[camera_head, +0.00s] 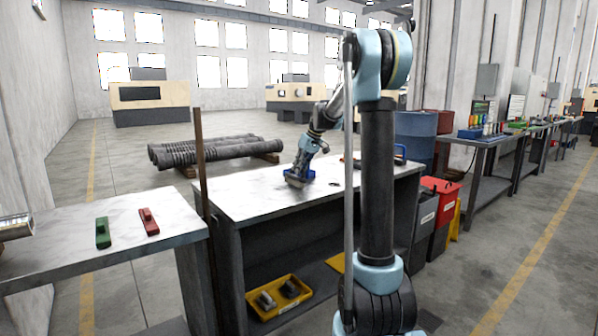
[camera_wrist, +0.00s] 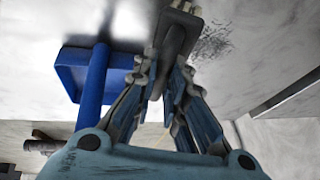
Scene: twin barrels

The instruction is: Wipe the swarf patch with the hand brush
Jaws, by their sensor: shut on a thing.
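My gripper (camera_head: 299,173) is low over the white-topped bench (camera_head: 245,203). In the wrist view, my gripper (camera_wrist: 165,90) is shut on a dark grey hand brush (camera_wrist: 175,38), holding it by its narrow grip. The brush's pale far end points to the top of that view. The swarf patch (camera_wrist: 212,42), a scatter of dark specks on the bench top, lies just right of the brush. I cannot tell whether the brush touches the bench top.
A blue dustpan-like thing (camera_wrist: 82,68) with a long handle lies just left of the brush in the wrist view. A green block (camera_head: 102,232) and a red block (camera_head: 149,222) lie on the left bench. A brown upright post (camera_head: 200,160) stands between the benches.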

